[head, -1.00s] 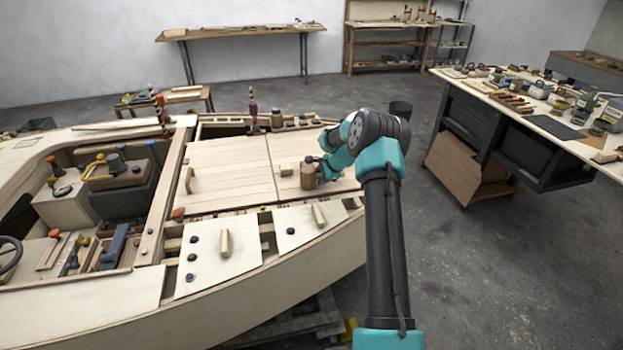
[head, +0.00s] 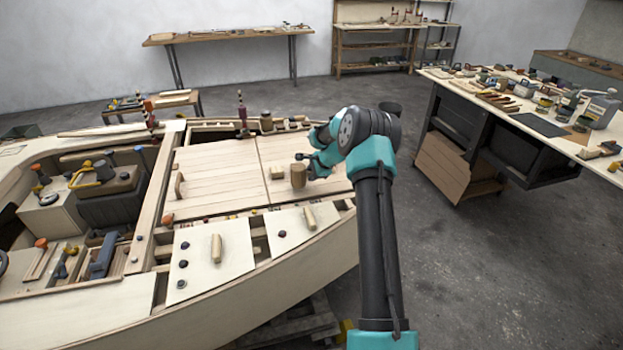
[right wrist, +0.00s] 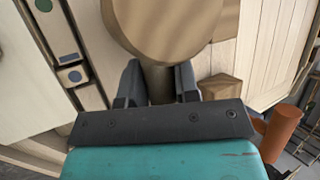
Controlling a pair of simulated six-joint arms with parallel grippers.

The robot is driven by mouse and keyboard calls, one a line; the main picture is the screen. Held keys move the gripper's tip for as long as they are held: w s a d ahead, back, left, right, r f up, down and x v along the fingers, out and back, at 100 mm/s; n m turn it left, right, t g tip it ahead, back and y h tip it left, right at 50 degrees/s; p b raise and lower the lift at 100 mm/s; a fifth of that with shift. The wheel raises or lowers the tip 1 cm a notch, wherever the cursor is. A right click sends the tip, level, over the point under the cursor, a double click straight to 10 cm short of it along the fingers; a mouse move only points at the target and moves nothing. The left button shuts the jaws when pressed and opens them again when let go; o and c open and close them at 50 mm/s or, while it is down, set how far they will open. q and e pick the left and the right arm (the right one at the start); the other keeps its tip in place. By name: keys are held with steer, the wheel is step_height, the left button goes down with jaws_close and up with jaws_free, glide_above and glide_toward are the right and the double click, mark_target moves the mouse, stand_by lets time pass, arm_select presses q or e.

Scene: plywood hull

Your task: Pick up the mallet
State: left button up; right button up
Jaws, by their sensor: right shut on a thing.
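The mallet has a round wooden head (head: 298,176) and shows over the right-hand pale deck panel of the hull in the head view. Its round wooden face fills the top middle of the right wrist view (right wrist: 170,28). My right gripper (head: 313,171) is at the right of the mallet head. In the right wrist view its dark fingers (right wrist: 158,84) are shut on the mallet's handle, just below the head. Most of the handle is hidden. I cannot tell whether the mallet is clear of the panel. My left gripper is not in view.
A small wooden block (head: 277,172) lies just left of the mallet. A wooden handle (head: 179,186) stands on the left deck panel (head: 215,175). Clamps and jars line the hull's far edge. A cluttered workbench (head: 545,128) stands at the right, with open floor between.

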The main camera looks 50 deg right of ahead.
steer(key=shift+r, duration=0.8)
steer(key=s+a, duration=0.3)
steer(key=a, duration=0.1)
steer(key=s+a, duration=0.4)
steer(key=s+a+r, duration=0.1)
steer(key=s+a, duration=0.2)
steer(key=a, duration=0.1)
steer(key=shift+s, duration=0.35)
steer(key=shift+w, duration=0.1)
steer(key=shift+w+a, duration=0.2)
steer(key=shift+a, duration=0.15)
steer(key=w+a+r+n+g+y, duration=0.1)
steer(key=a+n, duration=0.5)
steer(key=a, duration=0.6)
steer(key=w+a+r+n+g+y, duration=0.2)
steer(key=a+n, duration=0.4)
steer(key=a, duration=0.6)
steer(key=w+a+r+n+g+y, duration=0.2)
steer(key=w+a+r+n+g, duration=0.1)
steer(key=a, duration=0.9)
steer(key=w+n+g, duration=0.1)
steer(key=n+g, duration=0.1)
steer(key=n, duration=0.1)
steer(key=shift+w+a+r+n+g, duration=0.15)
steer(key=shift+w+n+g, duration=0.15)
steer(key=shift+n, duration=0.1)
